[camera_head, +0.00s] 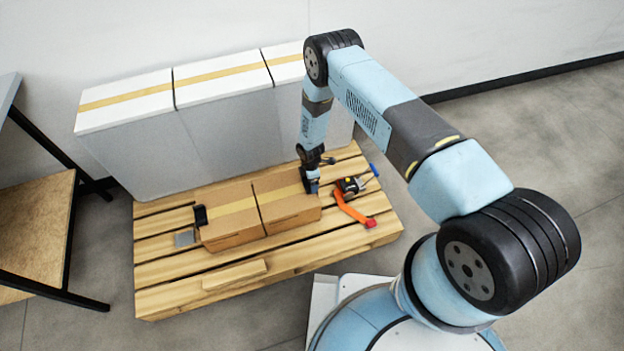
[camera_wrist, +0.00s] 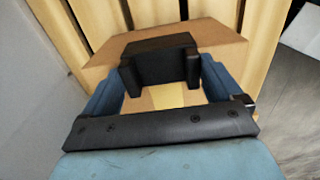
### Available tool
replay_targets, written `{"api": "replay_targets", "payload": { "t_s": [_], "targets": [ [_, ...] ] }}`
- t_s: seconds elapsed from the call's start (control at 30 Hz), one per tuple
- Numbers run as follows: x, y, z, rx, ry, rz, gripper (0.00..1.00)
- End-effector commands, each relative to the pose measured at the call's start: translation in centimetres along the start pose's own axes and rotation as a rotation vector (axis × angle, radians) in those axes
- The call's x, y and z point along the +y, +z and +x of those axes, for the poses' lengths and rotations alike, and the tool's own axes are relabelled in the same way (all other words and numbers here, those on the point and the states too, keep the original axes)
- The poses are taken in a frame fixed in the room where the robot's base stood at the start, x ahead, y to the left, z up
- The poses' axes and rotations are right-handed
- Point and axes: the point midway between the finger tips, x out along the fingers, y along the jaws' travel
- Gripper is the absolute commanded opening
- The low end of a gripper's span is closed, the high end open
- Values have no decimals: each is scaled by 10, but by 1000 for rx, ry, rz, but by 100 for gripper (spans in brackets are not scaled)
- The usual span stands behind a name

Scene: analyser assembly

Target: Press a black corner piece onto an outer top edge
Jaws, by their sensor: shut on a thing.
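My gripper (camera_head: 311,186) is at the outer right end of the right cardboard box (camera_head: 283,199) in the head view. In the wrist view, the two blue fingers of my gripper (camera_wrist: 160,75) are shut on a black corner piece (camera_wrist: 158,58). The piece lies over or against the brown box (camera_wrist: 222,56); whether it touches the box edge cannot be told. Another black corner piece (camera_head: 200,215) shows at the outer left end of the left cardboard box (camera_head: 228,222). A yellow tape band runs along both box tops.
The boxes stand on a wooden pallet (camera_head: 165,300). An orange tool (camera_head: 349,207) and a black-yellow device (camera_head: 349,185) lie just right of my gripper. White-topped tall boxes (camera_head: 215,75) stand behind. A grey plate (camera_head: 185,238) lies left; a shelf (camera_head: 35,225) stands further left.

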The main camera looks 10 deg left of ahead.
Motion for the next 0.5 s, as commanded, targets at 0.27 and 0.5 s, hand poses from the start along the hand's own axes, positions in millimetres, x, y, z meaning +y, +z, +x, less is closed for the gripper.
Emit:
{"api": "replay_targets", "payload": {
  "t_s": [0.27, 0.5],
  "targets": [
    [0, 0, 2, 0, 0, 0, 63],
    [0, 0, 2, 0, 0, 0, 98]
  ]
}}
